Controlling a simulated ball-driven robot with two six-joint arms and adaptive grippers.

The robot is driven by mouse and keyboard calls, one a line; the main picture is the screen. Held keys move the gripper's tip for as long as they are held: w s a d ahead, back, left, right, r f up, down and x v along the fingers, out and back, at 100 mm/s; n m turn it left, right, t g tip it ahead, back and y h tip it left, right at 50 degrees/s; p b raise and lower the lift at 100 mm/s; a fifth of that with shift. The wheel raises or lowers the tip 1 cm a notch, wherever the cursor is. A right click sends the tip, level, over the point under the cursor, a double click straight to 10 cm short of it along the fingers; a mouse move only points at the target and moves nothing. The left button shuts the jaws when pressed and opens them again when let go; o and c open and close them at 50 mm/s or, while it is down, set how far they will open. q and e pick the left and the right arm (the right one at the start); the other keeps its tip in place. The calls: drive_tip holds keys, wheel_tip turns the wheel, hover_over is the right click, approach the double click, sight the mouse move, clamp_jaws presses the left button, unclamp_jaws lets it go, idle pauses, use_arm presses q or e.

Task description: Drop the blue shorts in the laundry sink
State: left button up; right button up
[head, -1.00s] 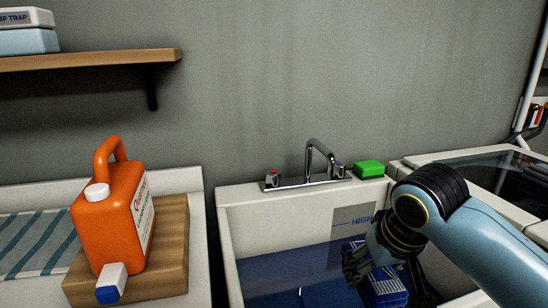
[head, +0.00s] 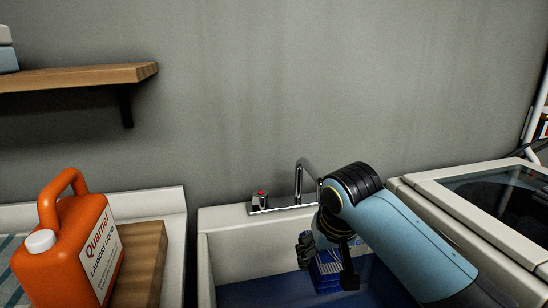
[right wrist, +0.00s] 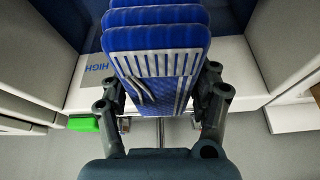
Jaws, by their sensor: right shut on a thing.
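The blue shorts (head: 326,280), a folded bundle with white stripes, are in my right gripper (head: 326,262) within the white laundry sink (head: 225,245). In the right wrist view, the shorts (right wrist: 155,62) sit between both fingers of my right gripper (right wrist: 162,88), which is shut on them. The sink has a dark blue bottom or water, and the shorts appear above it; I cannot tell whether they touch it. My arm hides the sink's right part. My left gripper is out of view.
A chrome faucet (head: 300,185) with a red-marked tap stands on the back rim, close behind my arm. A green block (right wrist: 83,124) shows in the right wrist view. An orange detergent jug (head: 65,250) stands left; a glass-topped washer (head: 425,183) is right.

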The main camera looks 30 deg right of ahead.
drive_tip(key=w+a+r+p, duration=0.3)
drive_tip(key=w+r+p, duration=0.1)
drive_tip(key=r+p, duration=0.2)
drive_tip(key=w+a+r+p, duration=0.3)
drive_tip(key=w+r+p, duration=0.1)
drive_tip(key=r+p, duration=0.2)
wheel_tip(320, 180, down, 9)
drive_tip(key=b, duration=0.5)
drive_tip(key=shift+w, duration=0.4)
drive_tip(key=shift+a, duration=0.1)
drive_tip(key=o, duration=1.3)
drive_tip(key=shift+o, duration=0.2)
